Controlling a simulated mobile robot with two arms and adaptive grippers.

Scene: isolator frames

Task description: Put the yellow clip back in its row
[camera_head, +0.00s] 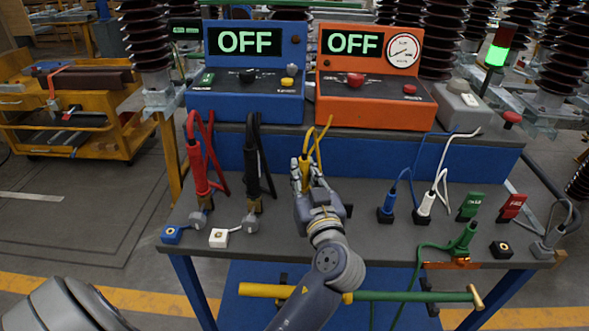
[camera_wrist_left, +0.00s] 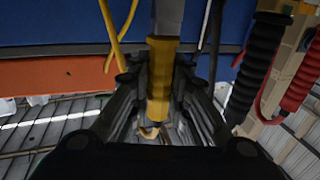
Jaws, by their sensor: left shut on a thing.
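The yellow clip (camera_head: 305,172) is in my left gripper (camera_head: 309,180), above the grey bench top. The gripper is shut on it; its fingers hide part of the clip. In the left wrist view the yellow clip (camera_wrist_left: 160,80) lies between the fingers, with its hooked metal end showing at the bottom. The row holds the red clip (camera_head: 199,170) and black clip (camera_head: 252,170) to the left of the gripper, and the blue clip (camera_head: 388,203) and white clip (camera_head: 426,204) to its right. My right gripper is not in view.
A blue OFF box (camera_head: 247,100) and an orange OFF box (camera_head: 375,108) stand behind on a raised shelf. Green (camera_head: 470,206) and red tags (camera_head: 512,207) and a green clip (camera_head: 463,240) lie at right. A yellow-green pole (camera_head: 400,296) crosses below the front edge.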

